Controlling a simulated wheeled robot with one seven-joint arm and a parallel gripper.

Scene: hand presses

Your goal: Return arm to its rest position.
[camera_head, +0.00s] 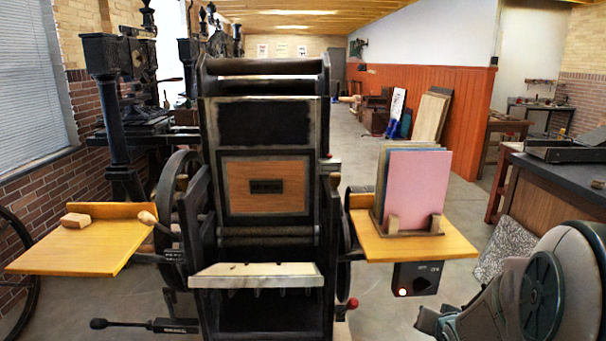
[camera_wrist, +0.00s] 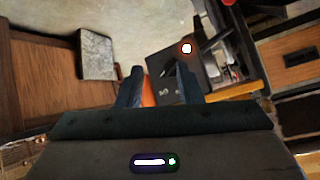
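My gripper (camera_wrist: 157,72) shows in the wrist view with its two dark fingers apart and nothing clearly held between them. An orange patch shows in the gap, and I cannot tell what it is. In the head view my arm (camera_head: 545,290) is folded at the lower right.
The hand press (camera_head: 265,125) stands in the centre. The right shelf (camera_head: 385,250) holds pink and blue sheets (camera_head: 418,190); a control box (camera_head: 418,278) with a lit button hangs below. A dark-topped bench (camera_head: 560,180) stands right.

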